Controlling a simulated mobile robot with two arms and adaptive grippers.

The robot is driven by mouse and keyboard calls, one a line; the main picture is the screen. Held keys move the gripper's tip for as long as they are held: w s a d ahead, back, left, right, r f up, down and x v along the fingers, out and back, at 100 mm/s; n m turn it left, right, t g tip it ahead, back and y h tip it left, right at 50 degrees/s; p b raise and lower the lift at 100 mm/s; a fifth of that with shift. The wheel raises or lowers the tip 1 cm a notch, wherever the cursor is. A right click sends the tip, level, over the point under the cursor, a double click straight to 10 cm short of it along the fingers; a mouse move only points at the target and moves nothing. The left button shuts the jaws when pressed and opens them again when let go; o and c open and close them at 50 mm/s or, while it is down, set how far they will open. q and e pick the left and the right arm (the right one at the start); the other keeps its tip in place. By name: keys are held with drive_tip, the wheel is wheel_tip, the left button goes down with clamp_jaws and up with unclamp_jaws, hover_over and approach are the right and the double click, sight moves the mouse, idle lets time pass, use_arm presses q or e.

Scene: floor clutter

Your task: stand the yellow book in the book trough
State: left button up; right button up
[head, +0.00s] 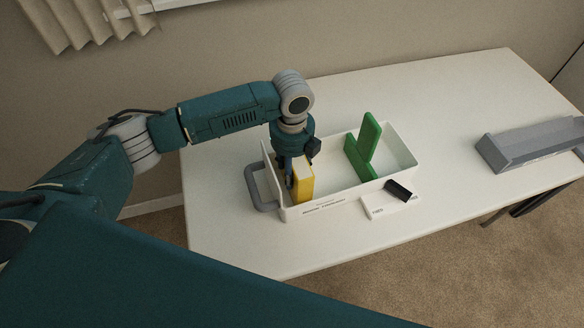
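The yellow book (304,182) stands upright at the left end of a white open box (333,206) on the table. My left gripper (299,165) points down into that end of the box, right at the book. One finger reaches down along the book's left side; the other is partly hidden, so I cannot tell whether they grip it. A long grey trough-like holder (530,146) lies at the table's right side, apart from the white box, and looks empty. It is probably the book trough. My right gripper is not in view.
A green L-shaped piece (363,150) stands in the white box, right of the book. The box has a grey handle (262,190) at its left end. Table space between box and grey holder is clear.

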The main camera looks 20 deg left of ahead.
use_arm(q)
drive_tip(key=o, duration=0.4)
drive_tip(key=shift+c, duration=0.2)
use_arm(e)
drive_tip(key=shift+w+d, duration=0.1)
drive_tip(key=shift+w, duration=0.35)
use_arm(q)
drive_tip(key=shift+r, duration=0.1)
wheel_tip(320, 180, up, 11)
drive_tip(key=shift+r+b, duration=0.1)
drive_tip(key=shift+b, duration=1.05)
drive_tip(key=shift+r, duration=0.45)
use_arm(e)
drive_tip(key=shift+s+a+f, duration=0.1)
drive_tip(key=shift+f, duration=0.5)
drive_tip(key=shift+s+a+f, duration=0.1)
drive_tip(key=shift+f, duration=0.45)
use_arm(q)
drive_tip(key=shift+f, duration=0.1)
